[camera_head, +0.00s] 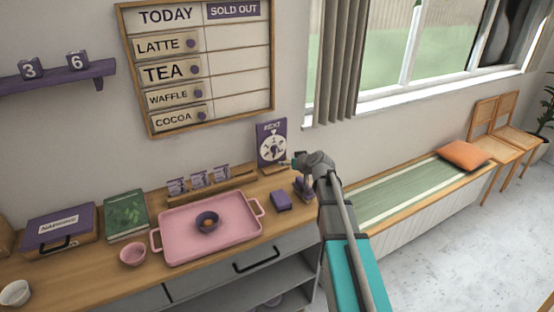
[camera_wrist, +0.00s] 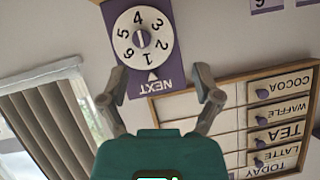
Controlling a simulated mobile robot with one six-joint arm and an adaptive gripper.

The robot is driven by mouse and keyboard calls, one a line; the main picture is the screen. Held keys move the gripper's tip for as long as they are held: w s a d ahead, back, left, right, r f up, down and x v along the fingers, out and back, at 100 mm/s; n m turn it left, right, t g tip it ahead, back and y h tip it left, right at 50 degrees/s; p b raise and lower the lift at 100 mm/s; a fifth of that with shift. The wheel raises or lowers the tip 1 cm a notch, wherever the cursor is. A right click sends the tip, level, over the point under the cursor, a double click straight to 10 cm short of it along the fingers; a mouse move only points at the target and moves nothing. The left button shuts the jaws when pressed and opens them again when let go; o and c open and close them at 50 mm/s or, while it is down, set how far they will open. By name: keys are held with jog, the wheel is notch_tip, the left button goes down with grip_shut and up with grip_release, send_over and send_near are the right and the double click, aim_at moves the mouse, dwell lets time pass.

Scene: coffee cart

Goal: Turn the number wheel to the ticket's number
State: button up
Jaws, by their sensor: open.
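The number wheel (camera_head: 271,146) is a white disc with a purple knob on an upright purple NEXT board at the back of the counter. In the wrist view the wheel (camera_wrist: 143,40) appears upside down, with numbers 1 to 6. The 1 lies nearest the white triangle by NEXT. My gripper (camera_head: 297,162) is at the board's lower right in the head view. In the wrist view my gripper (camera_wrist: 160,88) is open and empty, its fingers apart and below the wheel. No ticket number is readable; small purple-and-white cards (camera_head: 199,180) stand in a wooden rack.
A pink tray (camera_head: 172,254) holding a purple bowl (camera_head: 207,221) lies in front of the rack. Purple items (camera_head: 281,201) lie right of it. The menu board (camera_head: 200,65) hangs above. Number blocks 3 and 6 (camera_head: 77,60) sit on a wall shelf.

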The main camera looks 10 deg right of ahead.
aim_at(277, 151)
jog(key=shift+t, duration=0.8)
jog(key=w+d, duration=0.1)
jog(key=w+d+r, duration=0.1)
jog(key=w, duration=0.1)
jog(key=shift+w+d, duration=0.1)
jog(key=shift+d, duration=0.05)
jog(key=shift+f+b, duration=0.1)
jog(key=shift+b, duration=0.2)
jog(key=b+x, duration=0.5)
jog(key=x, duration=0.8)
jog(key=shift+w+f, duration=0.2)
jog(key=shift+w, duration=0.15)
